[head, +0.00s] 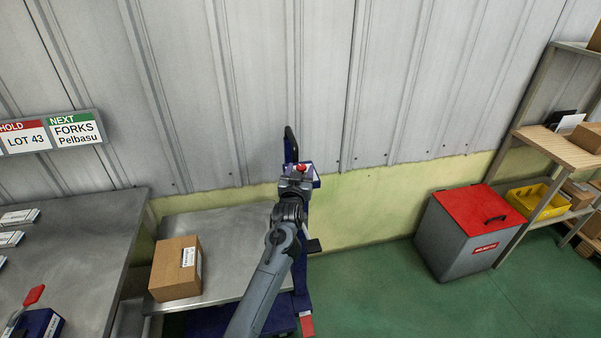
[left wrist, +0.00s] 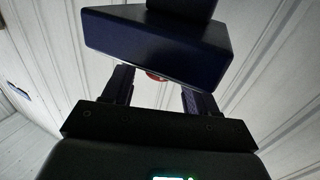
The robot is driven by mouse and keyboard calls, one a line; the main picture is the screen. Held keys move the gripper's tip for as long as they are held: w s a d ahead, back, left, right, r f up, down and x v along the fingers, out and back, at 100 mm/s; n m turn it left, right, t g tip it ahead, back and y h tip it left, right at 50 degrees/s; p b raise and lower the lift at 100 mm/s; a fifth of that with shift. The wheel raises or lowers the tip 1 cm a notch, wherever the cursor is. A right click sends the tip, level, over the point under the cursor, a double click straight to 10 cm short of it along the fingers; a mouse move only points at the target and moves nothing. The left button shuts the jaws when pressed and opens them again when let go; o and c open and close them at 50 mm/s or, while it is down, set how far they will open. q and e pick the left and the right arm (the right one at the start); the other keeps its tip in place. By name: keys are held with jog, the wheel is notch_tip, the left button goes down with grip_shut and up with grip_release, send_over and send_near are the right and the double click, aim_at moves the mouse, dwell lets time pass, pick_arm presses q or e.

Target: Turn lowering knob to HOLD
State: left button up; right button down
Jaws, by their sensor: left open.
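A small red knob (head: 301,168) sits on the blue control head (head: 316,181) of a lifter standing by the wall. My left gripper (head: 297,184) is right in front of the knob and hides part of the control head. In the left wrist view the open fingers (left wrist: 158,88) stand on either side of a red edge of the knob (left wrist: 156,76), under a dark blue housing (left wrist: 150,45). Most of the knob is hidden there, and I cannot tell its setting or whether the fingers touch it. My right gripper is not in view.
A black handle (head: 290,143) rises behind the control head. A cardboard box (head: 176,269) lies on a metal surface (head: 225,226) to the left, beside a grey bench (head: 85,250). A red-lidded bin (head: 468,232) and shelves (head: 560,150) stand right. Green floor between is free.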

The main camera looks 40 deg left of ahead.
pick_arm(q)
jog(key=shift+w+a, duration=0.15)
jog(key=shift+w, duration=0.2)
jog(key=c, duration=1)
jog(key=shift+w+d+n+g+y+p, duration=0.1)
jog(key=shift+d+n+g+y+p, duration=0.15)
jog(key=shift+n+g+y, duration=0.75)
jog(key=shift+n+y, duration=0.2)
jog(key=shift+y, duration=0.4)
jog(key=shift+w+f+n+g+y+b, duration=0.1)
jog(key=shift+f+n+g+y+b, duration=0.1)
jog(key=shift+n+g+y+b, duration=0.65)
jog(key=shift+r+n+g+y, duration=0.15)
jog(key=shift+n+g+y, duration=0.2)
jog(key=shift+g+y, duration=0.15)
